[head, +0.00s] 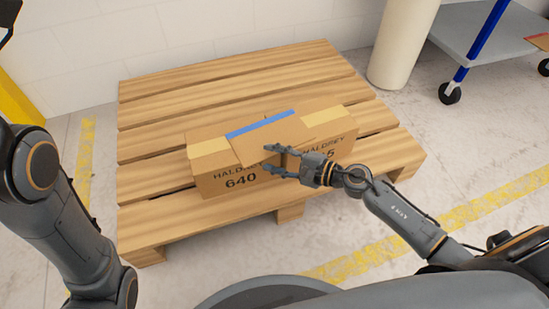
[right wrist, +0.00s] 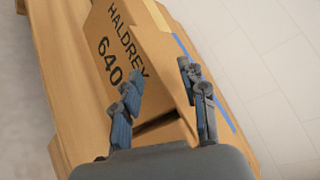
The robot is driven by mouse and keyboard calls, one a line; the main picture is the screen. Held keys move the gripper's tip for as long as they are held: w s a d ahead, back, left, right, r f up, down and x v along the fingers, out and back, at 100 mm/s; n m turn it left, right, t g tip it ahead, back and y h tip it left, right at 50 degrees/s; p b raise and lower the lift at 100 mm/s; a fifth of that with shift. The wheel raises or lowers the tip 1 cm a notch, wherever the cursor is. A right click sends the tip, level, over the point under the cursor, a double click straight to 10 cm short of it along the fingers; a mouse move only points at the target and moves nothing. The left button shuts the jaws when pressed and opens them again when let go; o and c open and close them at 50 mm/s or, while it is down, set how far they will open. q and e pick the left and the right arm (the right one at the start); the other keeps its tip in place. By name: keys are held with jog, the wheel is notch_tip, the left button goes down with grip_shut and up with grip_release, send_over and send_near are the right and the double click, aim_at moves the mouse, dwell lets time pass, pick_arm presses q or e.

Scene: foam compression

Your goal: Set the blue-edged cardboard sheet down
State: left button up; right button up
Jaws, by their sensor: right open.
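The cardboard sheet (head: 268,140) lies across the top of the HALDREY cartons, its blue edge (head: 260,124) toward the back. Its front part reaches to the cartons' front edge. I cannot tell whether it rests fully flat. My right gripper (head: 269,158) is open at the sheet's front edge, fingers apart. In the right wrist view, the open fingers (right wrist: 158,82) stand either side of the sheet's near part (right wrist: 166,75), with no clear grip on it. The blue edge (right wrist: 184,46) is partly hidden by a finger. My left gripper does not show, only its arm.
The carton marked 640 (head: 215,178) and the one at its right (head: 335,147) stand on a wooden pallet (head: 160,150). Bare slats lie behind and left. A pale post (head: 402,45) and a wheeled cart (head: 485,40) stand back right. A white wall is behind.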

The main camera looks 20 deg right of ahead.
jog(key=shift+c, duration=0.3)
grip_shut()
jog(key=shift+w+d, duration=0.1)
